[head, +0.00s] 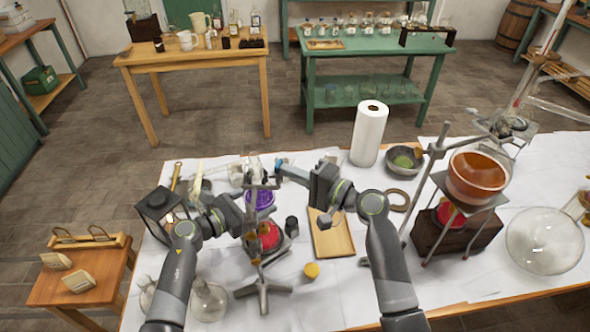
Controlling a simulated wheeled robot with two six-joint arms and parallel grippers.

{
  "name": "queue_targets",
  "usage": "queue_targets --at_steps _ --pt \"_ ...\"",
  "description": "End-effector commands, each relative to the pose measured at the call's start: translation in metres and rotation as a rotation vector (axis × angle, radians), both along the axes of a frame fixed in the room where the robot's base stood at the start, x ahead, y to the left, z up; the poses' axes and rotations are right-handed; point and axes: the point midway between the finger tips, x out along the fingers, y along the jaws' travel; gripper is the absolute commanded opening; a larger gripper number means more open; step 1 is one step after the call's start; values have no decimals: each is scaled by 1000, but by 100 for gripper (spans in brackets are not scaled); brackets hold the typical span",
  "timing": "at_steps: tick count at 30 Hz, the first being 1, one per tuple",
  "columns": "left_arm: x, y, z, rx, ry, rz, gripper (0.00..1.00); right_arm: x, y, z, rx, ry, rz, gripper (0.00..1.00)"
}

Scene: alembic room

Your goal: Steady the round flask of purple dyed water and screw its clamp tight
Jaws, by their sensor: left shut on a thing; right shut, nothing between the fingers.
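The round flask of purple dyed water (261,199) is held upright on a metal stand (263,288) with a tripod foot, over a red round thing (269,236). The clamp (262,184) is at the flask's neck, and its screw is too small to make out. My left gripper (243,210) is at the flask's left side, shut on it; the exact contact is partly hidden. My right gripper (285,170) is shut and empty, to the right of the clamp and a little above it in the picture, apart from the flask.
A wooden tray (334,240), a dark cylinder (292,227) and a yellow cap (311,270) lie right of the stand. A black lantern (158,207) stands left. A paper towel roll (369,133), a bowl (404,160) and a stand with an orange-filled vessel (476,178) are further right.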

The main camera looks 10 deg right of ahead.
Motion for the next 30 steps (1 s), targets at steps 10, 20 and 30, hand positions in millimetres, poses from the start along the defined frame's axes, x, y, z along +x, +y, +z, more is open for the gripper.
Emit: queue_targets --at_steps 10,20,30 --pt "0 0 -1 0 1 -1 59 -8 11 1 2 0 2 0" --pt "-1 -1 -1 -1 1 -2 59 -12 21 1 2 0 3 0" --pt "0 -1 -1 1 1 -2 59 -12 26 0 1 -1 1 0"
